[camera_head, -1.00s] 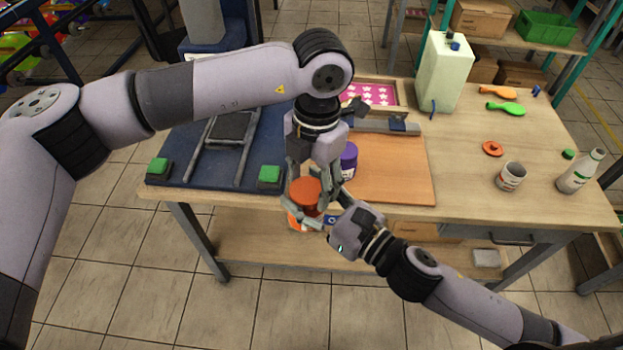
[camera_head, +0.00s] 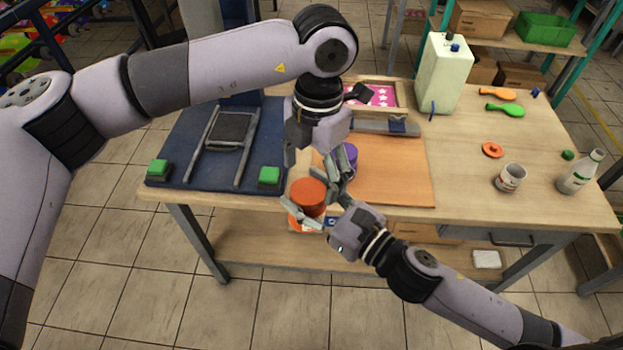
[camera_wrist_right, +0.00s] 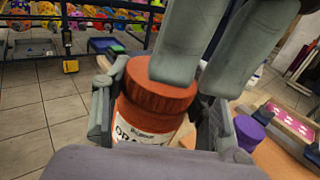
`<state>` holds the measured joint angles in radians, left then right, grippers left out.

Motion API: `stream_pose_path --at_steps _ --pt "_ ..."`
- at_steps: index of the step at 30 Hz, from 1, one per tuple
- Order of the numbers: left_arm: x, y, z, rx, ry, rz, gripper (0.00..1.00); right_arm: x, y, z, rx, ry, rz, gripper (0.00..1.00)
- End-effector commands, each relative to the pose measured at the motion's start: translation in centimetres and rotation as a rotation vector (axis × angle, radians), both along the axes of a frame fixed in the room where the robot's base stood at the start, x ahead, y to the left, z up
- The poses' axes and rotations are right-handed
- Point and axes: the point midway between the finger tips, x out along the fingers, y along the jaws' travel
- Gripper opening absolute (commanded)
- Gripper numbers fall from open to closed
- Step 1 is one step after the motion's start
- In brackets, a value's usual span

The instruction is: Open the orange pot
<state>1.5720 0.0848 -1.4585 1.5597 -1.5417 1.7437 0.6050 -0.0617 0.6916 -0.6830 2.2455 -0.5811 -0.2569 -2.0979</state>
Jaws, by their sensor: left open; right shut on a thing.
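The orange pot (camera_head: 308,197) is held upright in front of the table's front edge, with its orange lid on top. In the right wrist view the pot (camera_wrist_right: 155,103) shows a white label, partly cut off by my gripper. My right gripper (camera_head: 313,211) is shut around the pot's body, one finger on each side. My left gripper (camera_head: 333,172) is open just behind and above the lid. Its grey fingers (camera_wrist_right: 205,60) cross in front of the lid's upper edge in the right wrist view, so whether they touch it is unclear.
A purple pot (camera_head: 350,158) stands behind my left gripper on the orange-brown board (camera_head: 400,178). A blue printing base (camera_head: 190,185) with green buttons lies left. An orange disc (camera_head: 493,149), a cup (camera_head: 510,177) and a bottle (camera_head: 581,172) stand right.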

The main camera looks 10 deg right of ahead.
Motion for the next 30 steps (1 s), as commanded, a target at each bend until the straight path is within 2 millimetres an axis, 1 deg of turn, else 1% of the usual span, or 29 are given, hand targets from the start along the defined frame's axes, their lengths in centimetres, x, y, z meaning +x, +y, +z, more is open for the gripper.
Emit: stream_pose_path --at_steps 1,5,10,12,14,17,24,30 --pt "0.1 -0.1 0.8 -0.001 -0.004 0.001 0.74 0.0 0.0 0.1 0.001 -0.001 0.001 0.0" --pt "0.1 -0.1 1.7 -0.001 0.0 -0.009 0.71 0.0 0.0 0.1 0.001 -0.001 0.001 0.0" --pt "0.3 0.1 4.0 0.003 0.012 -0.105 0.71 0.0 0.0 0.1 0.001 -0.001 0.001 0.0" --pt "0.2 0.1 4.6 0.003 0.02 -0.134 0.71 0.0 0.0 0.1 0.001 -0.001 0.001 0.0" --pt "0.2 0.2 4.5 0.003 0.023 -0.147 0.71 0.0 0.0 0.1 0.001 -0.002 0.001 0.0" --pt "0.1 0.2 3.6 0.002 0.027 -0.151 0.71 0.0 0.0 0.1 0.001 -0.002 0.001 0.0" --pt "-0.1 0.5 -0.2 0.002 0.026 -0.148 0.71 0.0 0.0 0.1 0.001 -0.002 0.001 0.0" --pt "-0.2 0.6 -2.5 0.001 0.025 -0.148 0.71 0.0 0.0 0.1 0.001 -0.002 0.001 0.0"
